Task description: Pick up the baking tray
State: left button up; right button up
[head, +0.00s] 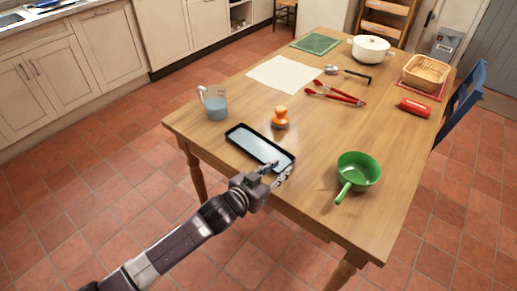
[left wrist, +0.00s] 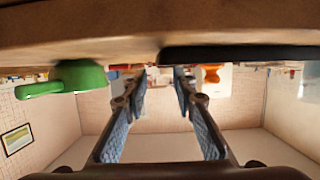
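The baking tray (head: 258,146) is a flat dark rectangle with a pale shiny inside, lying on the wooden table near its front edge. My left gripper (head: 278,176) is at the tray's near right corner, with its fingers spread and nothing between them. The left wrist view appears upside down: the gripper (left wrist: 160,76) shows two separated fingers, and the tray's dark edge (left wrist: 240,53) lies along the table, up and to the right of the fingertips. I cannot tell whether a finger touches the tray. My right gripper is not in view.
On the table (head: 225,95), a green pan (head: 359,169) stands right of the gripper. An orange-topped object (head: 280,117) stands just behind the tray, and a blue-grey mug (head: 215,106) to its left. Red tongs (head: 335,95) lie farther back. The front right table corner is clear.

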aim_at(289, 164)
pick_arm(q)
jog(key=shift+f+x, duration=0.15)
jog(key=shift+x, duration=1.15)
jog(key=shift+f+x, duration=0.1)
jog(key=shift+x, duration=1.15)
jog(key=shift+s+d, duration=0.1)
jog(key=shift+s, duration=0.05)
jog(key=shift+c, duration=0.2)
